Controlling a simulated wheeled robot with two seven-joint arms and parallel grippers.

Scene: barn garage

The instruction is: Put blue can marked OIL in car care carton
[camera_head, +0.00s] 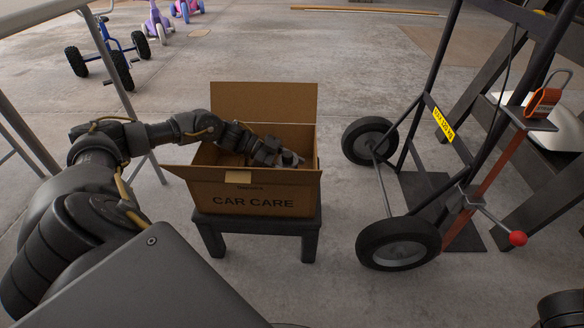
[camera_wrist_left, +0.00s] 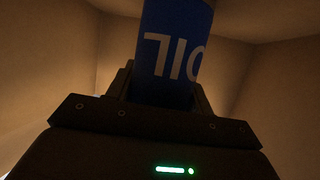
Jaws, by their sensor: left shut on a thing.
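The car care carton (camera_head: 254,201) stands open on a small dark stool, with flaps spread and "CAR CARE" printed on its front. My left arm reaches in from the left, and my left gripper (camera_head: 284,160) is down inside the carton. In the left wrist view the blue can marked OIL (camera_wrist_left: 172,55) is between the fingers of my left gripper (camera_wrist_left: 165,88), which is shut on it. Brown carton walls surround it there. In the head view I cannot make out the can. Whether it touches the carton floor is hidden. My right gripper is not in view.
The dark stool (camera_head: 262,223) holds the carton off the concrete floor. A hand truck (camera_head: 397,243) with black wheels stands close on the right. A metal frame (camera_head: 30,139) is at the left. Toy trikes (camera_head: 110,55) are at the back left. Floor behind the carton is clear.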

